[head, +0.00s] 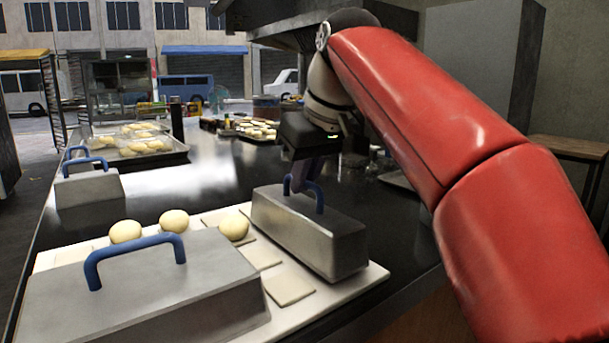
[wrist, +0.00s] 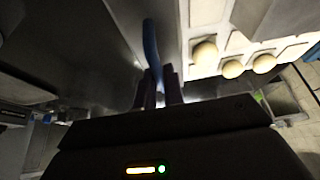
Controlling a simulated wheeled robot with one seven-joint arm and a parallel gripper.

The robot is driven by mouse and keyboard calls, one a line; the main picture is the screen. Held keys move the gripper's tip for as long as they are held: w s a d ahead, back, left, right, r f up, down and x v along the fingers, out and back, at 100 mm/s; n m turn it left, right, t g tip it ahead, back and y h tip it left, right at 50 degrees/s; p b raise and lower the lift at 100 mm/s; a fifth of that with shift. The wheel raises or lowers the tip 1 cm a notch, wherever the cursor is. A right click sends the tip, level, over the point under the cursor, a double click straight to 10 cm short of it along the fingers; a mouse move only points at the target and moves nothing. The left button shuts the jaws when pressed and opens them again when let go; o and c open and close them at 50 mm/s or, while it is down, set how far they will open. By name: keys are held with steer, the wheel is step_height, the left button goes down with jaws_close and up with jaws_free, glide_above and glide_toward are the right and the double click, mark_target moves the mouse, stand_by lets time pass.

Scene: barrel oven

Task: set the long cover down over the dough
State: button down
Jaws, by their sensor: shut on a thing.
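The long cover (head: 305,235) is a grey metal box-shaped lid with a blue handle on top. My gripper (head: 307,182) is shut on that handle from above. The cover is level, over the right part of the white board (head: 375,272); I cannot tell whether it touches the board. Three pale dough balls (head: 173,220) lie in a row on the board, left of the cover and uncovered. In the wrist view my gripper (wrist: 160,90) grips the blue handle (wrist: 151,45), and the dough balls (wrist: 232,69) show at right. What is under the cover is hidden.
A second grey cover (head: 150,290) with a blue handle stands on the board's front left. Flat pale squares (head: 288,289) lie on the board. Trays of dough (head: 150,147) are further back.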

steer(key=shift+f+b, duration=0.3)
steer(key=shift+f, duration=0.1)
steer(key=c, duration=1.4)
jaws_free()
